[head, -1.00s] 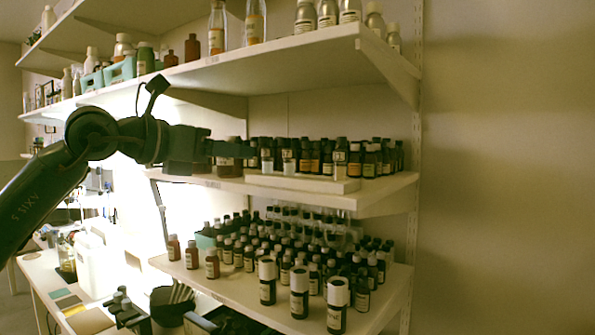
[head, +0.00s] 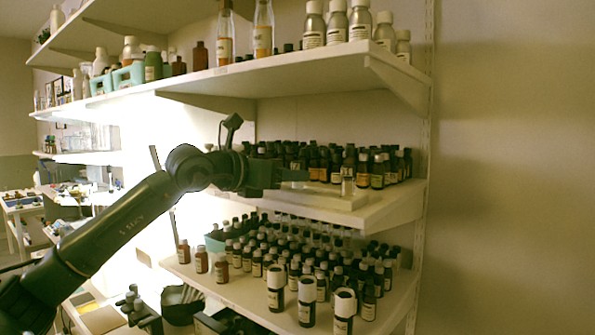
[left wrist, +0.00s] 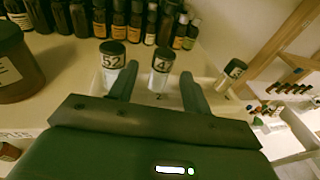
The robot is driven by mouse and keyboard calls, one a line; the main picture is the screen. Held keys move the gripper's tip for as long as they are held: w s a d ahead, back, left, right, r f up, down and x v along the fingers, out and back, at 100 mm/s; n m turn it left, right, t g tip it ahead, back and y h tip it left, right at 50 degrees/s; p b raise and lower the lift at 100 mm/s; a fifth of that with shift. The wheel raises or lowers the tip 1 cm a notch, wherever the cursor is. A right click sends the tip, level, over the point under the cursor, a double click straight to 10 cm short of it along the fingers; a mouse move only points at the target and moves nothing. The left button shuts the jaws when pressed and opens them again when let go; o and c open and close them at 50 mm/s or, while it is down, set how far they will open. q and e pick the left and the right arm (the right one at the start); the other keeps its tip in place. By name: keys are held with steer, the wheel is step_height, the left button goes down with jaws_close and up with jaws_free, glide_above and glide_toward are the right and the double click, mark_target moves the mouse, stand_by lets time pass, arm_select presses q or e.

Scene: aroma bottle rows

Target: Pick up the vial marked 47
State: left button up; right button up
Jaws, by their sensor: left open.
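A vial with a white label starting with 4 (left wrist: 162,60) stands on the low white riser in the left wrist view; its second digit is hard to read. A vial marked 52 (left wrist: 112,52) stands left of it, and a third vial (left wrist: 235,68) with an unreadable mark is to the right. My left gripper (left wrist: 158,80) is open and empty, its two fingers pointing at the vial starting with 4, which shows between the fingertips. In the head view the left gripper (head: 292,176) reaches over the riser (head: 325,199) from the left, hiding some vials; one clear vial (head: 347,180) shows right of it.
Rows of dark bottles (head: 325,160) stand close behind the riser. A large brown jar (left wrist: 15,65) is at the left in the left wrist view. An upper shelf (head: 300,68) overhangs, and a lower shelf (head: 250,290) holds many bottles.

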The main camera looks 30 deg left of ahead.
arm_select(q)
steer(key=shift+w+d, duration=0.1)
steer(key=shift+w, duration=0.2)
jaws_close()
stand_by(0.5)
